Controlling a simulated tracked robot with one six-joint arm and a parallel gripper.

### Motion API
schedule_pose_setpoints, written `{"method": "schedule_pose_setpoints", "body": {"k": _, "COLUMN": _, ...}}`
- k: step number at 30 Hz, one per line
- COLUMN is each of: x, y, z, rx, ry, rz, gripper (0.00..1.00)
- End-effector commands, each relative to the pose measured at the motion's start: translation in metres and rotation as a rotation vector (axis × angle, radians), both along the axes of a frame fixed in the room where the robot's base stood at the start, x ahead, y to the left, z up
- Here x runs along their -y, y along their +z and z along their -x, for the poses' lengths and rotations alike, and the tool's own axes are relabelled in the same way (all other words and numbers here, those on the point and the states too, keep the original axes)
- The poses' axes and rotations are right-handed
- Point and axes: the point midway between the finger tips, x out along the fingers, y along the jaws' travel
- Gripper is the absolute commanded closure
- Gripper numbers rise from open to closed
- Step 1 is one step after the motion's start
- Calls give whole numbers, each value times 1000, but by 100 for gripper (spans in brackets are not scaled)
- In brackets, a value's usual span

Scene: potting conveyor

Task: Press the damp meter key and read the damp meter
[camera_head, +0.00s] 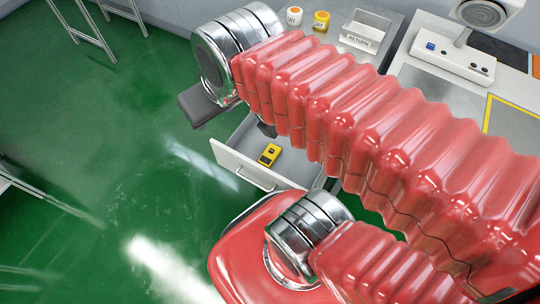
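A small yellow handheld device with a dark face (269,154), which looks like the damp meter, lies in an open white drawer (240,172). Its key and any reading are too small to make out. My red-sleeved arm crosses the view above the drawer and hides its upper right part. A dark piece (266,129) shows below the arm, over the drawer and a little above the yellow device in the picture; it may be part of my gripper. The fingers are not clearly visible, and I cannot tell whether they are open or shut.
On the bench behind stand a white jar with an orange top (294,16), a yellow jar (321,21) and a tray marked RETURN (363,32). A white unit with a blue button (452,57) stands at the right. Green floor at the left is mostly clear.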

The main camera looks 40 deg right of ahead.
Motion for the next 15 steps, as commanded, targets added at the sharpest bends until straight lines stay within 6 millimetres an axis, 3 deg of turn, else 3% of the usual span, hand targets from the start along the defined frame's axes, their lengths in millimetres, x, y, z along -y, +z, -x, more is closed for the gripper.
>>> {"method": "schedule_pose_setpoints", "body": {"k": 15, "x": 0, "y": 0, "z": 0, "rx": 0, "ry": 0, "rz": 0, "gripper": 94}}
